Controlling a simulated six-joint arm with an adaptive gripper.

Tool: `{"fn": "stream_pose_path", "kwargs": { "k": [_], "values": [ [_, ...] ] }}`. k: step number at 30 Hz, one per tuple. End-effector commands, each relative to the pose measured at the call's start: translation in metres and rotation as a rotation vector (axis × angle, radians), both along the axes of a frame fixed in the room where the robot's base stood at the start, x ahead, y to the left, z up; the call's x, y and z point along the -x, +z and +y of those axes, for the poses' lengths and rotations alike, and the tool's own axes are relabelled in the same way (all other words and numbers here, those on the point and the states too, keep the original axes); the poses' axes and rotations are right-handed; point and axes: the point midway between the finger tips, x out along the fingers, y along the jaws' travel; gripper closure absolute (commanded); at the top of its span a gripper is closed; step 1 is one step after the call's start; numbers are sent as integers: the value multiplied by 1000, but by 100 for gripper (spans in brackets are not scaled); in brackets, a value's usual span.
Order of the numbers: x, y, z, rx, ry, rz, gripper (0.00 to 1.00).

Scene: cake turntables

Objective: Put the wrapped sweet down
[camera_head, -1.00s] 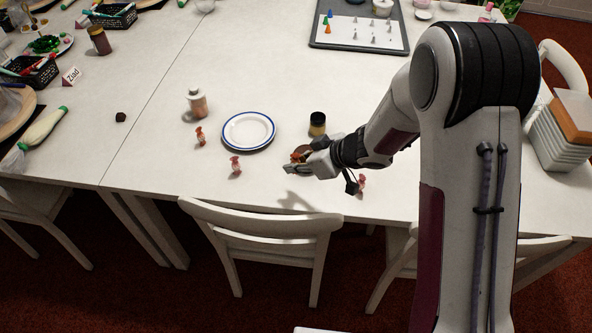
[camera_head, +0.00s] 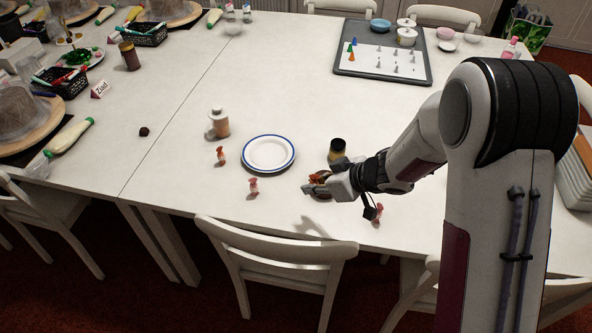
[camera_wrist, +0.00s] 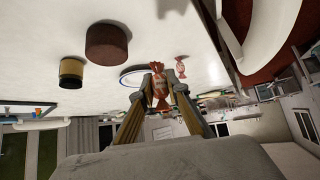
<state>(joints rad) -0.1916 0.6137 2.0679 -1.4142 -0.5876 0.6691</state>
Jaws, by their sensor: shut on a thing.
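My gripper (camera_head: 312,187) is shut on a wrapped sweet (camera_wrist: 159,90), orange-red with a pale label, held between the fingertips in the wrist view. The gripper is above the table, to the right of a white plate with a blue rim (camera_head: 268,168). In the head view the held sweet is small and partly hidden by the fingers. Other wrapped sweets lie on the table: one left of the plate (camera_head: 220,155), one below it (camera_head: 253,187), and one right of my gripper (camera_head: 378,212). The plate is empty.
A dark-lidded jar (camera_head: 337,150) stands just behind my gripper. A brown round thing (camera_wrist: 106,43) is close by in the wrist view. White chairs (camera_head: 275,245) line the front edge. The table behind the plate is clear.

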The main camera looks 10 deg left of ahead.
Motion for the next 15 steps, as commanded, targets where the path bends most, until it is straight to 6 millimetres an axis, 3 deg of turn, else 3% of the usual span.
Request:
{"fn": "stream_pose_path", "kwargs": {
  "k": [8, 15],
  "values": [
    [-29, -7, 12, 0, -52, -1, 94],
    [-73, -16, 33, -1, -144, -1, 94]
  ]
}}
